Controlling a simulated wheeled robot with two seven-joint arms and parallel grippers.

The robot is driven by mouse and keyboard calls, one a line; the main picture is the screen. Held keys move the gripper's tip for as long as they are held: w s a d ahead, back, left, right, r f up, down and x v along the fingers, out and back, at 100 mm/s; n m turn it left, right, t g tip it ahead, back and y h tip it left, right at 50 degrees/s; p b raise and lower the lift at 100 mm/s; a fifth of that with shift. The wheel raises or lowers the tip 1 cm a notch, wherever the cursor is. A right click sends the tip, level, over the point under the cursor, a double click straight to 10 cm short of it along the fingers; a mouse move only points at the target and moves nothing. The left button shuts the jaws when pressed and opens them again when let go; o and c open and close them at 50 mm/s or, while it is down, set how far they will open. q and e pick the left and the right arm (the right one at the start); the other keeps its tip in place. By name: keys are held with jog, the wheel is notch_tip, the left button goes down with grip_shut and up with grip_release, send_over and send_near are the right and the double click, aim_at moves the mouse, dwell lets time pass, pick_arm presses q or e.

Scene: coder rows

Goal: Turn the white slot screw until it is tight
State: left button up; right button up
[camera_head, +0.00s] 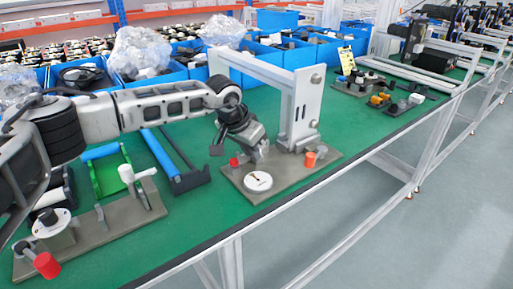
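The white slot screw (258,181) is a round white disc with a small dark-and-orange mark across its face. It lies near the front of a grey-brown base plate (287,184) on the green bench. My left gripper (238,154) hangs from the arm reaching in from the left, just above and behind the disc. Its fingers look spread apart with nothing between them, and it is clear of the disc. My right gripper is out of view.
A grey-white upright frame (300,112) rises behind the disc. A red knob (234,163) and an orange cylinder (310,160) flank it. A second plate (95,235) with a dial and red knob is at front left. Blue bins (297,56) line the back.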

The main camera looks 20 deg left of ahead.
pick_arm(q)
jog(key=shift+o, duration=0.2)
jog(key=shift+w+d+r+t, duration=0.1)
jog(key=shift+w+r+t, duration=0.2)
jog(key=shift+w+r, duration=0.35)
jog(key=shift+o, duration=0.3)
jog(key=shift+d+f+n+t, duration=0.15)
jog(key=shift+d+n+t, duration=0.15)
jog(key=shift+n, duration=0.4)
jog(key=n, duration=0.1)
jog(key=n+y+b, duration=0.1)
jog(key=shift+w+d+f+n+y, duration=0.1)
jog(key=shift+w+d+n+y, duration=0.1)
jog(key=shift+d+n+y, duration=0.15)
jog(key=n+y, duration=0.1)
jog(key=n, duration=0.1)
jog(key=d+n+y+b, duration=0.1)
jog(key=n, duration=0.1)
jog(key=shift+w+f, duration=0.2)
jog(key=n, duration=0.2)
jog(key=n+g+y, duration=0.1)
jog(key=n, duration=0.1)
jog(key=w+n+g+y+b, duration=0.1)
jog(key=n, duration=0.2)
jog(key=shift+d+f, duration=0.15)
jog(key=shift+d, duration=0.05)
jog(key=shift+n+g+y+b, duration=0.3)
jog(key=shift+n+g+y, duration=0.25)
jog(key=shift+n, duration=0.9)
